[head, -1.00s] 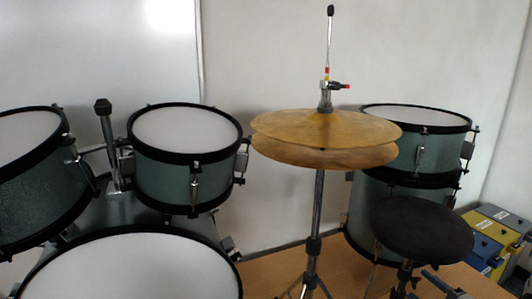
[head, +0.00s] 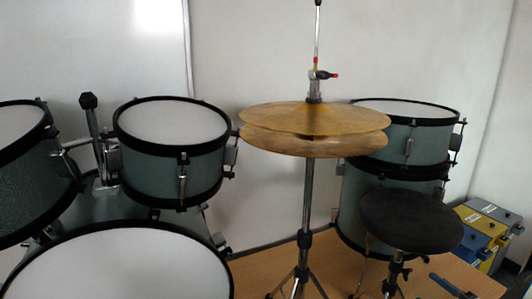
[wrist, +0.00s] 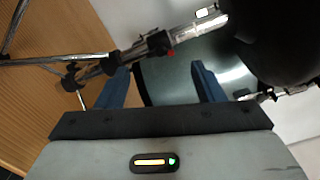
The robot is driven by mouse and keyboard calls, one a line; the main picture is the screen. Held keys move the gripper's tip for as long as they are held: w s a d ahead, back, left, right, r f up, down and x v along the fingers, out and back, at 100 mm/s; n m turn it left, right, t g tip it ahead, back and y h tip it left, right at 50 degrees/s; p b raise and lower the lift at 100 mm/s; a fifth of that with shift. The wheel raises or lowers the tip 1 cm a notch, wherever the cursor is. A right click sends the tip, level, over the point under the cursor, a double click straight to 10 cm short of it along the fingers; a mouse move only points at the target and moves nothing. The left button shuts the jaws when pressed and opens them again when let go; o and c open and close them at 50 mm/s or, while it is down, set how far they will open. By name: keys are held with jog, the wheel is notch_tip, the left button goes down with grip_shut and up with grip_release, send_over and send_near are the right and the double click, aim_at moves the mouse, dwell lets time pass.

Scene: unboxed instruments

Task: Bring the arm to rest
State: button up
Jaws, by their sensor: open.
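My gripper (wrist: 160,72) shows in the wrist view with its two blue fingers wide apart and nothing gripped between them. The chrome stand (wrist: 140,52) of the round black stool crosses just past the fingertips. The dark stool seat (wrist: 290,40) fills the upper right of that view. A green drum shell (wrist: 175,82) shows behind, between the fingers. In the head view the stool seat (head: 411,220) is at the lower right. A small dark blue and black part at the bottom right edge there may be my gripper; I cannot tell.
Cymbals on a stand (head: 315,118) rise in the middle. A drum (head: 172,133) and a large bass drum (head: 120,270) stand left. Another drum (head: 408,132) sits on a taller one behind the stool. Blue, yellow and grey boxes (head: 485,235) stand far right. Some wooden floor (head: 262,270) is bare.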

jog(key=shift+s+d, duration=0.2)
jog(key=shift+s, duration=0.35)
jog(key=s+a+r+n+g+y, duration=0.15)
jog(key=a+n+g, duration=0.35)
jog(key=a, duration=0.5)
jog(key=a+r+n+g+y, duration=0.25)
jog(key=a+g, duration=0.35)
jog(key=a, duration=0.5)
jog(key=s+a+r+n+g+h+p, duration=0.1)
jog(key=s+a+r+n+g+h, duration=0.2)
jog(key=s+a+n+h, duration=0.4)
jog(key=s+r+n+h, duration=0.1)
jog(key=s+n+h, duration=0.1)
jog(key=h, duration=0.2)
jog(key=shift+s, duration=0.2)
